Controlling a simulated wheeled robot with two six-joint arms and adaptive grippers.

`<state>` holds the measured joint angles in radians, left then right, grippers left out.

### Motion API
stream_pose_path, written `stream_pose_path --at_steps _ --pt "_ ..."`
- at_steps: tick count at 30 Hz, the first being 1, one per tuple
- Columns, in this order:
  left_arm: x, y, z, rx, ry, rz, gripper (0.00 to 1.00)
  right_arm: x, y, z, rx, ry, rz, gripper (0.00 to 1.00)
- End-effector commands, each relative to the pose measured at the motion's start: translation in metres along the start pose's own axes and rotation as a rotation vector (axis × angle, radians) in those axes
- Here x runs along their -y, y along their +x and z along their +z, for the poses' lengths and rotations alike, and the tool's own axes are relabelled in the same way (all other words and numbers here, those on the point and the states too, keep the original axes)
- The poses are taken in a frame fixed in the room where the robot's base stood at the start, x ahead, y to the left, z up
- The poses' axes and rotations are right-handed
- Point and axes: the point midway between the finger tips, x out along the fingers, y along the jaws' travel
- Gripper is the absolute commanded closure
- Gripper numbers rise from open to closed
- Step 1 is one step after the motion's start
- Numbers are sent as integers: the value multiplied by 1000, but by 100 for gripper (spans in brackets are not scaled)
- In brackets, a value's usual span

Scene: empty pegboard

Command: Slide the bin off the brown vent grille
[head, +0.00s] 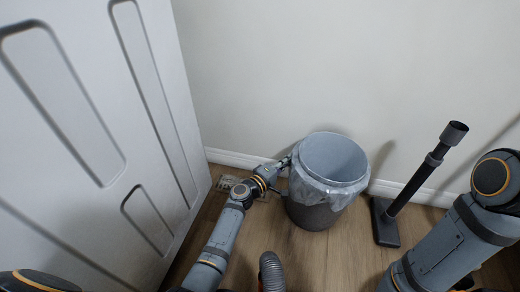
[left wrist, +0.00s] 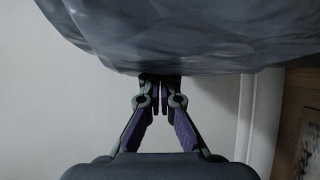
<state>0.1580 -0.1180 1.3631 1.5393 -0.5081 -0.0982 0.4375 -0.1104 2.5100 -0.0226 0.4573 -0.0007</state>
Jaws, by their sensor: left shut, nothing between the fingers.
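The bin (head: 308,214) is a round dark grey bin with a pale translucent liner. It stands upright on the wood floor near the wall. Its lined side fills the top of the left wrist view (left wrist: 190,40). A small patterned patch, seemingly the vent grille (head: 228,182), shows on the floor left of the bin, partly hidden by my left arm; whether it extends under the bin is hidden. My left gripper (head: 287,161) is shut and empty at the bin's upper left side. In the left wrist view its fingertips (left wrist: 160,84) meet the liner's lower edge; contact is unclear. My right gripper is out of view.
A white panelled door (head: 150,130) stands at the left. The white wall with its baseboard (head: 400,190) runs behind the bin. A dark upright tool with a flat foot (head: 385,222) stands right of the bin. Bare floor (head: 325,255) lies in front of the bin.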

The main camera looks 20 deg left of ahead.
Motion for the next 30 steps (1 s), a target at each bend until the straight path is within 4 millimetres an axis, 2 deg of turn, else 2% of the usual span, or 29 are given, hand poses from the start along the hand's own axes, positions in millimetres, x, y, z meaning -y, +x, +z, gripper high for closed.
stream_pose_path --at_steps 5,8,15,21,30 --pt "-2 0 0 1 0 2 100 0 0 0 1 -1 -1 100" --pt "-12 0 0 2 1 4 100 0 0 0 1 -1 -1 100" --pt "-64 0 0 1 2 5 100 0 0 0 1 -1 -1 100" --pt "-94 0 0 0 1 2 100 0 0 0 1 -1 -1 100" --pt "-100 0 0 0 0 0 100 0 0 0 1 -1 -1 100"
